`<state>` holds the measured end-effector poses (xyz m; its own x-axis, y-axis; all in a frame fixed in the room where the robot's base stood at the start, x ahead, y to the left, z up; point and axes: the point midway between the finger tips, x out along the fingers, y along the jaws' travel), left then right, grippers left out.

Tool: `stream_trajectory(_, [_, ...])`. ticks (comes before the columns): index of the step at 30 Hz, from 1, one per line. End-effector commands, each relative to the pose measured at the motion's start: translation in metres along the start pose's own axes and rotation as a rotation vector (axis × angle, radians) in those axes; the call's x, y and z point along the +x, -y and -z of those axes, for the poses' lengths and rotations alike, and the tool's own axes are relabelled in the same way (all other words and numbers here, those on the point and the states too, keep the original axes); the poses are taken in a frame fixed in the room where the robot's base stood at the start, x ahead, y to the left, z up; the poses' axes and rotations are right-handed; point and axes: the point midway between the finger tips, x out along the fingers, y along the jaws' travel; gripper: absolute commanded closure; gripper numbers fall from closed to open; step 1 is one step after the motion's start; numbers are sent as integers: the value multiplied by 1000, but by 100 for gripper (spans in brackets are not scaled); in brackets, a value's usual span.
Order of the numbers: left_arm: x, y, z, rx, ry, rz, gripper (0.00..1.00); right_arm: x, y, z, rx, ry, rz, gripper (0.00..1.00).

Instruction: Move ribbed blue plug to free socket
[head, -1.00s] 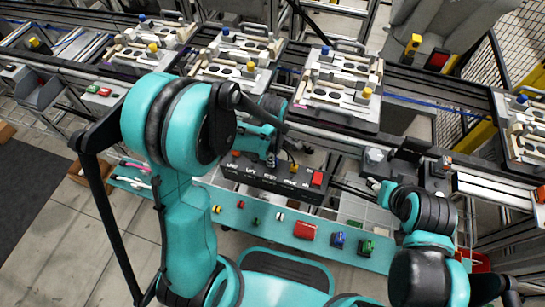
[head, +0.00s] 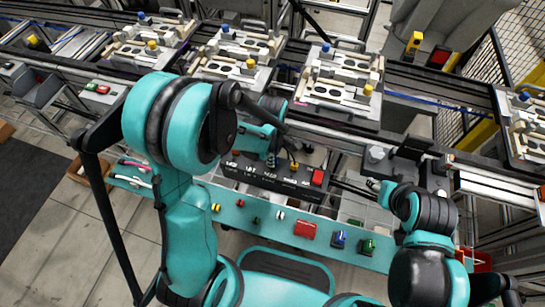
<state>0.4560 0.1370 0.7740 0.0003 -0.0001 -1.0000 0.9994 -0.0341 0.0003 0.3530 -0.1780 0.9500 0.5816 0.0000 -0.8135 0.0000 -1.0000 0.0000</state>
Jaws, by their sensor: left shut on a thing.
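My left gripper (head: 271,158) is in front of the conveyor, above the dark labelled panel. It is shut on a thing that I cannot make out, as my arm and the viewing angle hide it. Blue-topped plugs stand at the far left corners of the pallets: on the middle pallet (head: 326,47), the one left of it (head: 225,28), the far left one (head: 141,16) and the right one (head: 522,97). Ribs are too small to tell. No free socket can be told apart. My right gripper (head: 374,186) is at the right, small and partly hidden; its jaws are unclear.
Several pallets line the conveyor rail (head: 430,103).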

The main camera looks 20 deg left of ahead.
Motion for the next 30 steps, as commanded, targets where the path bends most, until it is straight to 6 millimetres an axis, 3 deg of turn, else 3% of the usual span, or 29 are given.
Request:
stream_trajectory(8, [1,0,0,0,0,0,100,0,0,0,0,0,0,53])
stream_trajectory(9, [1,0,0,0,0,0,75,0,0,0,0,0,0,53])
stream_trajectory(11, [1,0,0,0,0,0,61,0,0,0,0,0,0,53])
stream_trajectory(22, [-4,0,0,0,0,0,61,0,0,0,0,0,0,53])
stream_trajectory(26, [-21,0,0,0,0,0,61,0,0,0,0,0,0,53])
stream_trajectory(30, [-52,0,0,0,0,0,61,0,0,0,0,0,0,53])
